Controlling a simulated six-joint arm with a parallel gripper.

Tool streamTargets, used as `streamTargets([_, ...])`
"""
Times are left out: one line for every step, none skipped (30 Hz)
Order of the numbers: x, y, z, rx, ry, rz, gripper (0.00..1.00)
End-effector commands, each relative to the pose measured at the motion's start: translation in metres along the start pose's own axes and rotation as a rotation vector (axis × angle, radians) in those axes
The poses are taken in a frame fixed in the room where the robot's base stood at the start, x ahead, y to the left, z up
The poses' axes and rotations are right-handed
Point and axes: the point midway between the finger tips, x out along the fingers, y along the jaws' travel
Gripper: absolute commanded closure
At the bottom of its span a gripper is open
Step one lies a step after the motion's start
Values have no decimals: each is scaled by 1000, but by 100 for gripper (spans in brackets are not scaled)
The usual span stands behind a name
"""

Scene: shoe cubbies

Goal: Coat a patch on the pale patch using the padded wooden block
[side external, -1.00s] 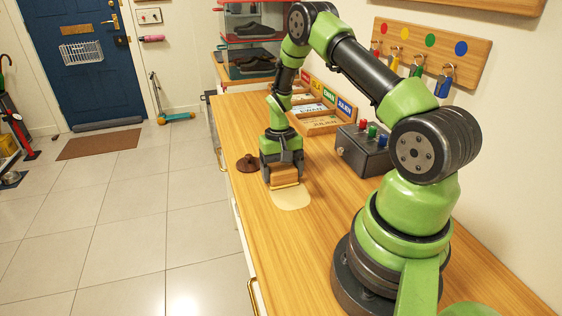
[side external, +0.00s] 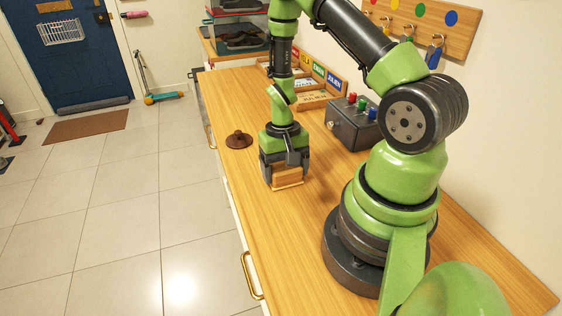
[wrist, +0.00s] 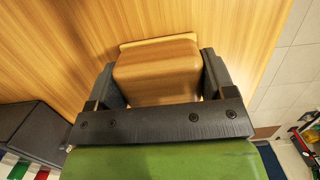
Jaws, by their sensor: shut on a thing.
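The padded wooden block (side external: 287,173) is held between the fingers of my gripper (side external: 286,172), low over the wooden counter (side external: 310,225). A thin pale pad edge shows along its bottom. In the wrist view the block (wrist: 157,70) sits between both dark fingers, with the pale edge along its far side. Whether the pad touches the counter, I cannot tell. The pale patch is not visible now in either view; my gripper and the block appear to hide it.
A dark brown round thing with a knob (side external: 238,140) stands left of my gripper. A grey box with coloured buttons (side external: 353,122) and wooden name-label trays (side external: 318,92) are behind to the right. The counter's near part is clear.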

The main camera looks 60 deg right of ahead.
Motion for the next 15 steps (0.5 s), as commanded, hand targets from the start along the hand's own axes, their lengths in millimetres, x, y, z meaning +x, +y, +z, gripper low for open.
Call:
streamTargets([1,0,6,1,-3,2,46])
streamTargets([1,1,8,0,-3,3,46])
streamTargets([1,0,6,0,1,1,46])
streamTargets([0,0,2,0,3,0,46])
streamTargets([0,0,-1,0,3,-1,46])
streamTargets([-1,0,-5,0,3,-1,46])
streamTargets([-2,0,-8,0,3,-1,46])
streamTargets([-2,0,-10,0,3,0,46])
streamTargets([-1,0,-14,-1,2,1,46])
streamTargets([-3,0,-17,1,4,2,46])
streamTargets([-3,1,-20,1,3,3,46])
streamTargets([-3,1,-23,1,3,4,46])
streamTargets([-4,1,-26,1,3,3,46])
streamTargets([-5,1,-29,1,3,3,46])
streamTargets([-5,1,-32,1,2,3,46])
